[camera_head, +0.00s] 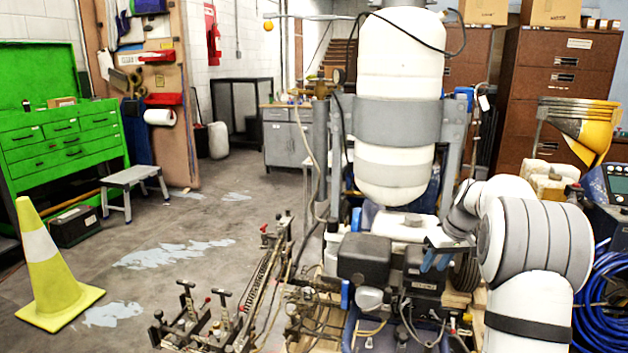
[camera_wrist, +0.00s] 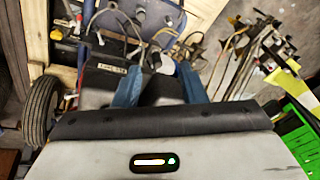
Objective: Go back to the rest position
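My gripper (camera_head: 434,262) has blue fingers and hangs in front of the line striper, right of centre in the head view. In the wrist view my gripper (camera_wrist: 159,72) has its two fingers apart, with nothing seen held between them. The line striper has a big white tank (camera_head: 398,70) with a grey band, above a dark engine (camera_head: 364,258). Its engine parts and hoses lie beyond the fingers in the wrist view; I cannot tell whether the fingers touch anything.
A yellow and white cone (camera_head: 45,265) stands at the left. A green tool chest (camera_head: 62,140), a grey step stool (camera_head: 135,182) and brown cabinets (camera_head: 560,85) stand around. A blue hose coil (camera_head: 603,305) lies at the right. The floor (camera_head: 200,225) at left centre is mostly clear.

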